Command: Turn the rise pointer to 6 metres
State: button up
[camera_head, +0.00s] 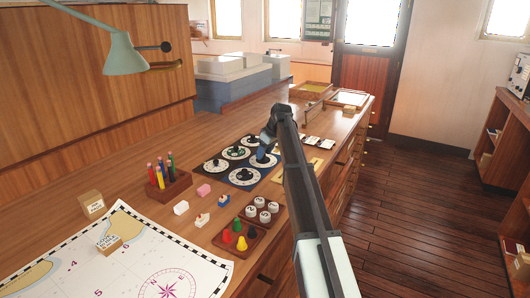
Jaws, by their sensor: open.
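Two dark panels (229,183) on the wooden counter carry several round white dials with dark pointers. One dial (243,175) lies at the near end of the right-hand panel, and another dial (216,165) is at the near left. I cannot tell which dial is the rise one; their markings and pointer readings are too small to read. My gripper (263,155) is low over the right-hand panel, at a dial farther along it, and partly covers that dial. It looks empty. I cannot tell whether its fingertips touch the pointer.
A pencil holder (170,187), small blocks and a dark tray of coloured pawns (238,238) stand nearer on the counter. A chart (130,262) covers the near left. Small white pieces and a wooden tray (311,91) lie beyond the panels.

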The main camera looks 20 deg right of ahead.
jog(key=shift+c, duration=0.3)
grip_shut()
jog(key=shift+s+m, duration=0.1)
jog(key=shift+m, duration=0.2)
jog(key=shift+a+m+h, duration=0.2)
jog(key=shift+m+h, duration=0.3)
jog(key=shift+m, duration=0.6)
jog(key=m+h, duration=0.1)
jog(key=m, duration=0.3)
jog(key=shift+a+t+h, duration=0.2)
jog(key=shift+t+h, duration=0.2)
jog(key=m+h, duration=0.1)
jog(key=m, duration=0.3)
jog(key=shift+a+m+h, duration=0.2)
jog(key=shift+m+h, duration=0.2)
jog(key=shift+a+m+g+h, duration=0.1)
jog(key=shift+m+g+h, duration=0.5)
jog(key=shift+m, duration=1.4)
